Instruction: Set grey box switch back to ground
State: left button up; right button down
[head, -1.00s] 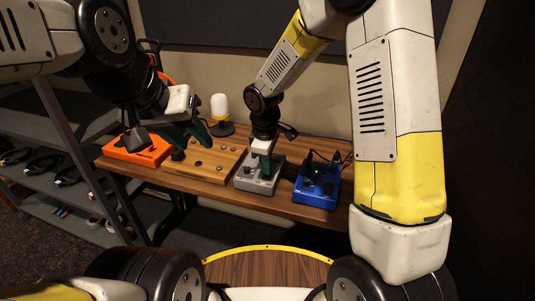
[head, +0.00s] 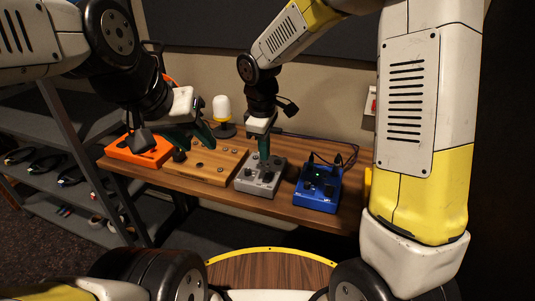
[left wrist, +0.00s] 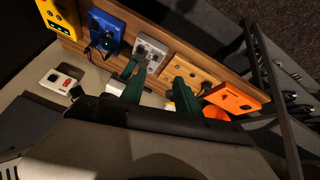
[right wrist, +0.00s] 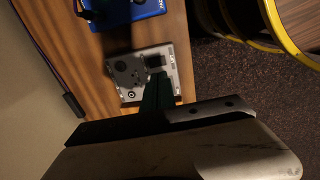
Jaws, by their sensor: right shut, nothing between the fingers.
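The grey box (head: 272,180) stands on the wooden desk between the wooden box and the blue box. It also shows in the right wrist view (right wrist: 183,60) and the left wrist view (left wrist: 152,48). Dark knobs or controls sit on its top; I cannot make out the switch's position. My right gripper (head: 263,166) points down over the grey box with its green fingers together and empty. In the right wrist view its fingers (right wrist: 158,88) cover part of the box's near edge; contact cannot be told. My left gripper (head: 203,135) is open and empty, above the wooden box.
The blue box (head: 318,188) with cables is right of the grey box. The wooden box (head: 207,165) and orange box (head: 137,152) stand to the left. A white-topped lamp (head: 221,110) is behind. A yellow box (left wrist: 60,15) shows in the left wrist view.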

jog(key=r, duration=0.5)
jog(key=shift+s+r, duration=0.2)
jog(key=shift+s, duration=0.05)
